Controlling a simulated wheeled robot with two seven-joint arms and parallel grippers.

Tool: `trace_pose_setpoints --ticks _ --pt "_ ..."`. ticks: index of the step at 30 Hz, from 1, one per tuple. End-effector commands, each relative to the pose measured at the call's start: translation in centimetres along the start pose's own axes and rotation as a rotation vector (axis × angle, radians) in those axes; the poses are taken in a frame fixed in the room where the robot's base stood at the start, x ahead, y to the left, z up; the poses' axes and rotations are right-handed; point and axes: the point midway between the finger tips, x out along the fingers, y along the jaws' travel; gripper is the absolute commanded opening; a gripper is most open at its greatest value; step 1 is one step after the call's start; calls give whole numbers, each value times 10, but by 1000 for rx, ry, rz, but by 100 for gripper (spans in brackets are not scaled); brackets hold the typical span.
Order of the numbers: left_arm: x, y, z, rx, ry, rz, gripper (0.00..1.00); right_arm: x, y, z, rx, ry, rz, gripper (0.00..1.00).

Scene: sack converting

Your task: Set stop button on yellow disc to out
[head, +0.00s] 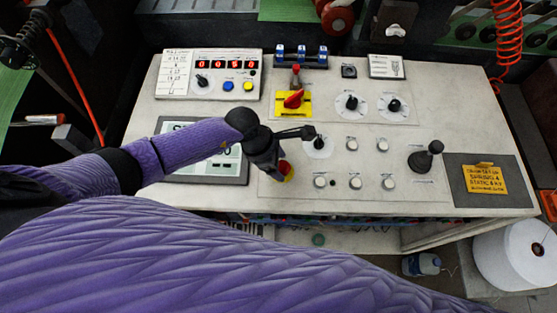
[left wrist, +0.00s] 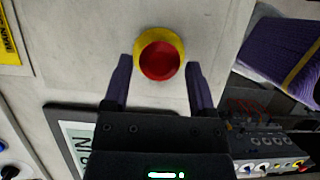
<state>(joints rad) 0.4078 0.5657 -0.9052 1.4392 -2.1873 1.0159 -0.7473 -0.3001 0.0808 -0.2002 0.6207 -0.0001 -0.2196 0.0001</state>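The stop button (left wrist: 160,61) is a round red cap on a yellow disc (left wrist: 158,35), set in the pale panel. In the head view the red button (head: 284,167) and its disc (head: 289,177) show only partly, behind my left gripper (head: 291,152). In the left wrist view my left gripper (left wrist: 158,72) is open, with one finger on each side of the button. The fingers look apart from the cap; their height above the panel is hard to tell. Whether the button is in or out is unclear. My right gripper is not in view.
A red rotary switch (head: 294,99) on a yellow plate stands behind. Black knobs (head: 352,102), white buttons (head: 355,182) and a joystick (head: 427,157) lie to the right. A grey display (head: 226,168) is left of the button. A white spool (head: 515,255) stands lower right.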

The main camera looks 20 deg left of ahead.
Motion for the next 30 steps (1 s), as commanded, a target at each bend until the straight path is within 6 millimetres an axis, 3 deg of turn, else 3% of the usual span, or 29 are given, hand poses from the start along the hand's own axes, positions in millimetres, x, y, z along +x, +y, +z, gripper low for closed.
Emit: trace_pose_setpoints --ticks 1,9,10,29,30 --pt "0 0 0 0 0 0 61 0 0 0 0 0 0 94" --pt "0 0 0 0 0 0 4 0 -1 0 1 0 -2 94" --pt "0 0 0 0 0 0 0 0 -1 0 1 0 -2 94" --pt "-10 1 5 0 -3 2 0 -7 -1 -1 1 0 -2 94" --pt "-10 1 5 0 -3 2 64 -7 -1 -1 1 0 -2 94"
